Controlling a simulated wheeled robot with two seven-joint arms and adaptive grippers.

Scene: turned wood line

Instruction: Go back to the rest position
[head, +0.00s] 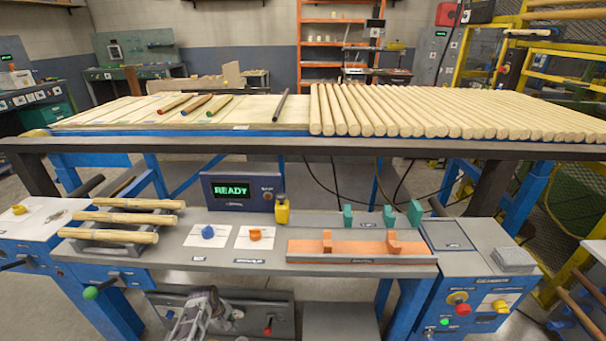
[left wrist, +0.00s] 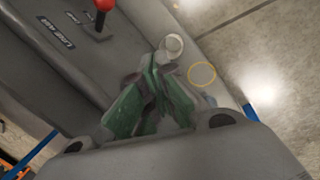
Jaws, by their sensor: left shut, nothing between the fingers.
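My left gripper (head: 205,308) shows at the bottom of the head view, low in front of the grey workbench (head: 215,262) and left of a red-knobbed lever. In the left wrist view its green-padded fingers (left wrist: 158,80) are closed together with nothing between them. A pale round end shows just past the fingertips there; I cannot tell what it belongs to. My right gripper is not in view.
A grey panel with a red-knobbed lever (head: 268,328) is close by; it also shows in the left wrist view (left wrist: 104,6). The bench holds wooden spindles (head: 125,218), a READY display (head: 240,191) and an orange fixture (head: 350,249). Many dowels (head: 440,112) lie behind.

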